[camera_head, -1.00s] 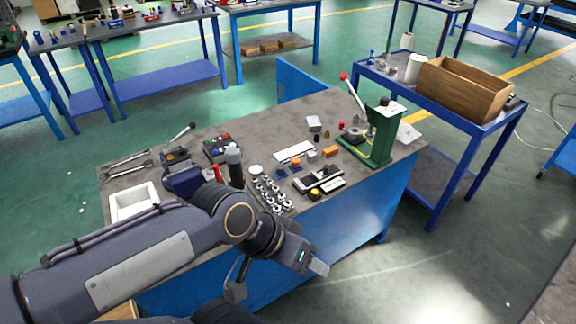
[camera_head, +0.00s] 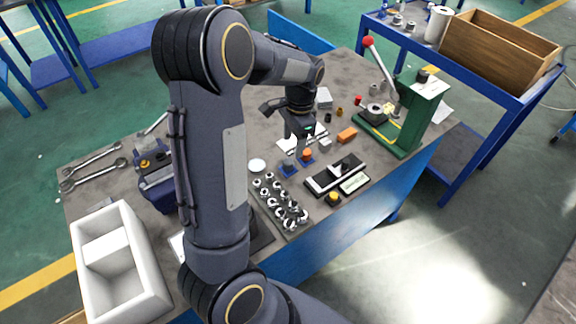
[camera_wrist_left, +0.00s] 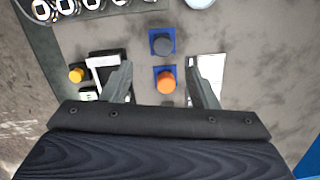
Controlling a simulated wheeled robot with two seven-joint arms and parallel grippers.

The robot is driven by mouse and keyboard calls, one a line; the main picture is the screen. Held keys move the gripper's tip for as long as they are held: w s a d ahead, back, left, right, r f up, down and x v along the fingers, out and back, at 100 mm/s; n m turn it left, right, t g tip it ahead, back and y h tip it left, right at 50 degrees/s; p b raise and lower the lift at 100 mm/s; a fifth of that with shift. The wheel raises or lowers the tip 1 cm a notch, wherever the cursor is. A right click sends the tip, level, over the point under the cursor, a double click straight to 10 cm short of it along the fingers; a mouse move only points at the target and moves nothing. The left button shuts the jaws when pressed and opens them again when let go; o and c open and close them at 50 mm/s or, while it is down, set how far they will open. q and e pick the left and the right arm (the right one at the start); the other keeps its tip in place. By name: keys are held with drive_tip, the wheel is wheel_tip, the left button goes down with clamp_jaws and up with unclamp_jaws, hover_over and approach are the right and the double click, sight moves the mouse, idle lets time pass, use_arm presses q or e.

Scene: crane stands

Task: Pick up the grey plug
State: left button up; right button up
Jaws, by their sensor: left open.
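The grey plug (camera_head: 288,167) stands on a small blue square base on the workbench. In the left wrist view the grey plug (camera_wrist_left: 162,43) lies just ahead of the fingertips, roughly centred between them. An orange plug (camera_head: 307,154) on its own blue base is beside it; in the left wrist view the orange plug (camera_wrist_left: 166,82) appears between the fingers. My left gripper (camera_head: 300,136) points down over the plugs, open and empty, and its fingers (camera_wrist_left: 159,66) frame them. I cannot tell its exact height. My right gripper is not in view.
A tray of metal fittings (camera_head: 280,203) and a black device (camera_head: 336,173) stand close to the plugs. An orange block (camera_head: 347,135), a green press (camera_head: 413,112) and a white divided box (camera_head: 120,262) are also on the bench.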

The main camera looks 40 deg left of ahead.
sight(289, 161)
use_arm(q)
drive_tip(key=f, duration=0.5)
drive_tip(key=s+a+f, duration=0.1)
drive_tip(key=f, duration=0.2)
drive_tip(key=c, duration=1.1)
drive_tip(key=shift+w+r, duration=0.1)
drive_tip(key=shift+r, duration=0.45)
wheel_tip(289, 161, up, 2)
drive_tip(key=shift+r, duration=0.15)
drive_tip(key=w+a+r, duration=0.7)
drive_tip(key=a+r, duration=0.2)
drive_tip(key=a, duration=0.3)
drive_tip(key=shift+r+p, duration=0.3)
drive_tip(key=shift+p, duration=0.05)
